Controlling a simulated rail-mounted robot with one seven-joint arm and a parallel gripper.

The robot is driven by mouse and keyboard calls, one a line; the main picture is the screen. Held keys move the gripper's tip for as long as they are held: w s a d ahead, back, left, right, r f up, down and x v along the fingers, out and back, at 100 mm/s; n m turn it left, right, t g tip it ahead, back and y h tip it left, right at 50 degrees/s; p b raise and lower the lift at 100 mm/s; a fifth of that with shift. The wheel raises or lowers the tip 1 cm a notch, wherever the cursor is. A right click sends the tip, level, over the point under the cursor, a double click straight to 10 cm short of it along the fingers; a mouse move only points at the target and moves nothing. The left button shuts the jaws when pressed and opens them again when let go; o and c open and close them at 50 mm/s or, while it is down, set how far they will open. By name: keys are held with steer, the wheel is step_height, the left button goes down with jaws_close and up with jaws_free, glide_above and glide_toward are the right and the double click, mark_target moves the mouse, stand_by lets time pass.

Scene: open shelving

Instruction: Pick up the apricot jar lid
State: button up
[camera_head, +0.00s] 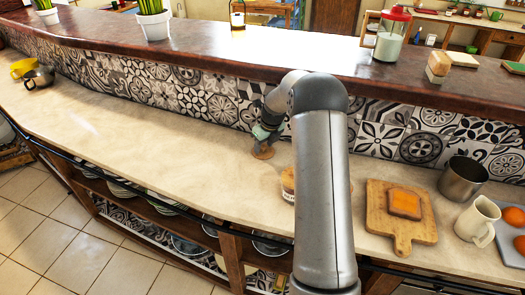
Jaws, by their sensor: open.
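A small round brown disc (263,151), which looks like the jar lid, lies on the pale counter near the tiled wall. My gripper (263,143) points down directly over it, with the fingertips very close to it. The jaws are open; whether they touch the disc I cannot tell. A jar (287,184) with a pale label stands on the counter nearer the front edge, mostly hidden behind my arm.
A wooden board (382,225) with a slice of bread (405,203) lies right of my arm. Beyond it are a metal pot (462,180), a cream jug (477,222) and a tray (505,243) with orange fruit.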

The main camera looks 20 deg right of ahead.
jaws_close()
steer(key=shift+r, duration=0.15)
